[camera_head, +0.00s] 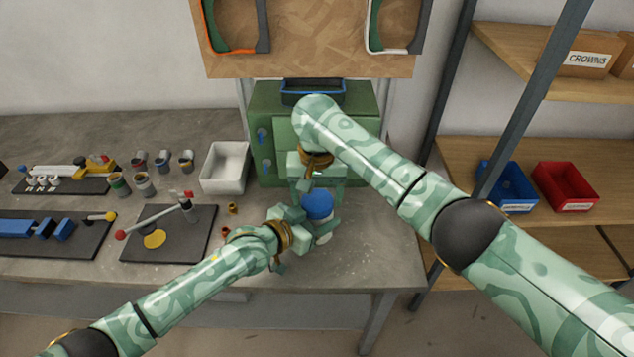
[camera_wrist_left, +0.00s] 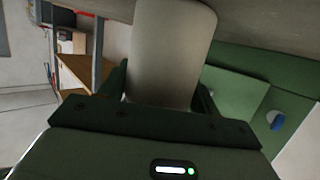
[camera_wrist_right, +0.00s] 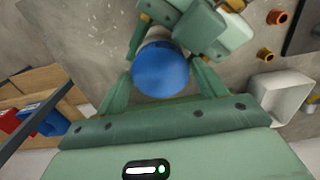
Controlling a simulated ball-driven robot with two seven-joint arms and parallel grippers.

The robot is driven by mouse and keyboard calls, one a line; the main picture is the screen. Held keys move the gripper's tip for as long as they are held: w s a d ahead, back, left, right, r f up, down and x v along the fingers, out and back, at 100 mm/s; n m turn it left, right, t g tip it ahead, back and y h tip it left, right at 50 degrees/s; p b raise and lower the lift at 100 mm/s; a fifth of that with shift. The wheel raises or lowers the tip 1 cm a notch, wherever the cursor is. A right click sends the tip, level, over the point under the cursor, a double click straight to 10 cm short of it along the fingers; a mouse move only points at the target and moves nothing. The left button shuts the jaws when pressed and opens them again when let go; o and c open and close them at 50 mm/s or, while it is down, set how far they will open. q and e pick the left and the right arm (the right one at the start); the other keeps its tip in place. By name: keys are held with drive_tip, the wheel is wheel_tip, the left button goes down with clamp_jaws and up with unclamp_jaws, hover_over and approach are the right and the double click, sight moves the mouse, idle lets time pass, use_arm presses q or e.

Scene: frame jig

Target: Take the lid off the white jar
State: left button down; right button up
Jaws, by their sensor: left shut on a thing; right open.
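The white jar (camera_head: 323,236) stands near the front right of the workbench with its blue lid (camera_head: 316,203) on top. My left gripper (camera_head: 305,228) is shut on the jar from the side. In the left wrist view the jar's pale body (camera_wrist_left: 170,55) sits between the fingers. My right gripper (camera_head: 319,184) is above the jar and points down. In the right wrist view the blue lid (camera_wrist_right: 161,70) lies between its spread open fingers. I cannot tell whether either right finger touches the lid.
A green cabinet (camera_head: 262,102) stands behind the jar. A white bin (camera_head: 225,168) is to the left. A dark mat (camera_head: 190,245) with a lever device, small cups and other fixtures cover the left bench. Blue (camera_head: 507,187) and red bins (camera_head: 566,187) sit on the right shelf.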

drive_tip(key=shift+f, duration=0.2)
drive_tip(key=c, duration=0.8)
drive_tip(key=o, duration=1.1)
drive_tip(key=shift+c, duration=0.2)
drive_tip(key=shift+r, duration=2.3)
use_arm(q)
drive_tip(key=shift+c, duration=1.3)
unclamp_jaws()
